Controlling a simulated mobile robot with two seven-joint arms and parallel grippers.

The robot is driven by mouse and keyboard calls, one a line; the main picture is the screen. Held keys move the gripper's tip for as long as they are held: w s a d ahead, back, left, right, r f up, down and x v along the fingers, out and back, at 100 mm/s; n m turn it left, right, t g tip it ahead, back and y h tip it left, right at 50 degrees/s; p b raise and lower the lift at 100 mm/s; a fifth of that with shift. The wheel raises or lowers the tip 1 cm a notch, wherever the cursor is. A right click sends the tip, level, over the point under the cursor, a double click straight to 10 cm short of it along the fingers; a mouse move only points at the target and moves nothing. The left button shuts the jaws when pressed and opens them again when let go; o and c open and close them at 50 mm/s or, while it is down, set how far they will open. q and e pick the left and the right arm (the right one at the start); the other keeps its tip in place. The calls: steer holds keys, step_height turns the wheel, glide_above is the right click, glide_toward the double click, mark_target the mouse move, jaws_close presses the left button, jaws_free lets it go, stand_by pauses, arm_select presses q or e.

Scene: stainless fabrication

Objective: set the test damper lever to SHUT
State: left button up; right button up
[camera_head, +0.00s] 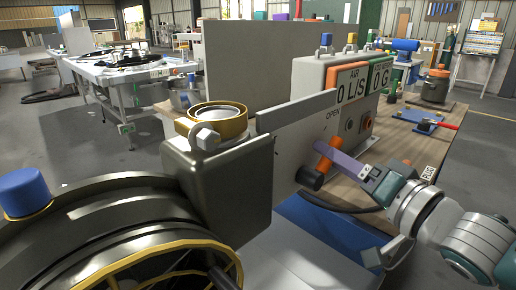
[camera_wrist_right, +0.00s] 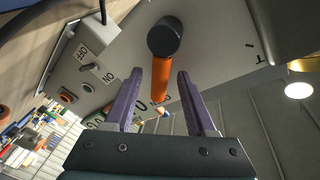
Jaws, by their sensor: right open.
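The damper lever (camera_head: 329,153) is an orange bar with a black round end, on the grey face of the test unit. Its orange part points up toward the printed word OPEN. The SHUT mark cannot be read. In the right wrist view the lever (camera_wrist_right: 161,82) runs between the two purple fingers, its black end beyond the tips. My right gripper (camera_head: 324,147) is at the lever from the right in the head view. In the wrist view this gripper (camera_wrist_right: 157,74) is open, with a gap to the bar on each side. My left gripper is not in view.
The test unit (camera_head: 312,76) has two displays and coloured fittings on top. A grey plate (camera_head: 295,110) juts left from it, near a large dark housing (camera_head: 228,185) with a brass ring. A wooden bench (camera_head: 436,140) lies to the right. An ON/OFF switch box (camera_wrist_right: 92,42) shows in the wrist view.

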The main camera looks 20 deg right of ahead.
steer(key=shift+c, duration=0.2)
jaws_close()
stand_by(1.1)
